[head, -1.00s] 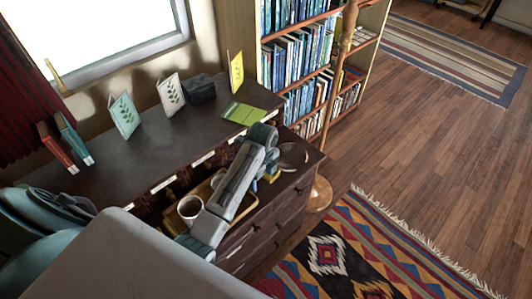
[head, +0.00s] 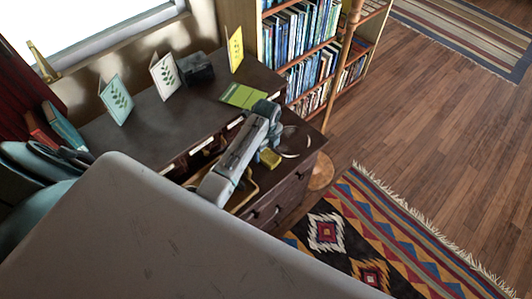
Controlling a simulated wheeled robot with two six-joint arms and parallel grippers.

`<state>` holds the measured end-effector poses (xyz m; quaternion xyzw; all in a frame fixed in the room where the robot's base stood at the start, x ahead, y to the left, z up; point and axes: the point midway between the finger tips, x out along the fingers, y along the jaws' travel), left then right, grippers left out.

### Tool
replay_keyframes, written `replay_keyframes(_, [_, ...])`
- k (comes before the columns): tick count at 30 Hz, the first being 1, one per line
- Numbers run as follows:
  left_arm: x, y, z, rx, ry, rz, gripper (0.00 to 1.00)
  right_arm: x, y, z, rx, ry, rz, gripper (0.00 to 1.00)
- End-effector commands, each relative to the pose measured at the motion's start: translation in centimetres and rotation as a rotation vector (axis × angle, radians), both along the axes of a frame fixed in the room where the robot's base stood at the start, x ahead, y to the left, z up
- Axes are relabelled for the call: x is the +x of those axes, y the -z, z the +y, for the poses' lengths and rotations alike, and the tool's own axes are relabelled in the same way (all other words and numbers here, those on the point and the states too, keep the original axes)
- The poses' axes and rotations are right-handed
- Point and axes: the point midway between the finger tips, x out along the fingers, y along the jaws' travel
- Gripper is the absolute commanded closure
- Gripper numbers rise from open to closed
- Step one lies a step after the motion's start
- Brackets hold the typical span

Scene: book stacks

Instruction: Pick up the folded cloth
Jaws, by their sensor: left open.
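A small yellow block-like thing (head: 270,158), which may be the folded cloth, lies on the right end of the dark dresser. My left arm reaches over the dresser, and its gripper (head: 287,147) is at the right end, close beside the yellow thing. The gripper is open and small in the picture; I cannot tell whether it touches anything. The arm hides part of the dresser top behind it. My right gripper is out of view.
On the dresser (head: 150,130), several cards stand upright, a green card (head: 243,96) lies flat, and a dark box (head: 196,69) stands behind. Red and teal books are at left. A bookcase (head: 315,50) stands behind. Wooden floor with a patterned rug (head: 345,235) is free at right.

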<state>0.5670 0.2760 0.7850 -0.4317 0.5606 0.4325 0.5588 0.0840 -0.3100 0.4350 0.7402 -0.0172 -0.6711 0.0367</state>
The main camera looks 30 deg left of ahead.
Motion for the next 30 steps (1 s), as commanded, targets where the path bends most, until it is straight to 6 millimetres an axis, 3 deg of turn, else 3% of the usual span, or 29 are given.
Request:
replay_keyframes(8, [0.2, 3.1, -0.2, -0.001, 0.0, 0.002, 0.18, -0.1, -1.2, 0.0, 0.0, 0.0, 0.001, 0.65])
replay_keyframes(16, [0.2, 3.5, -0.2, -0.001, 0.0, 0.0, 0.18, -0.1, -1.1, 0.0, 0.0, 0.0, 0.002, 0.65])
replay_keyframes(17, [0.2, 3.5, -0.2, -0.001, 0.0, 0.0, 0.2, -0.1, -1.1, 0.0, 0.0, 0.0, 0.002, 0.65])
replay_keyframes(24, [0.2, 3.5, -0.2, -0.001, 0.0, 0.0, 0.66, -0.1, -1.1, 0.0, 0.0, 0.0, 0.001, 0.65])
replay_keyframes(30, [0.2, 3.5, -0.2, -0.001, 0.0, 0.0, 0.66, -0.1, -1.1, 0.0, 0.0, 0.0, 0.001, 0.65])
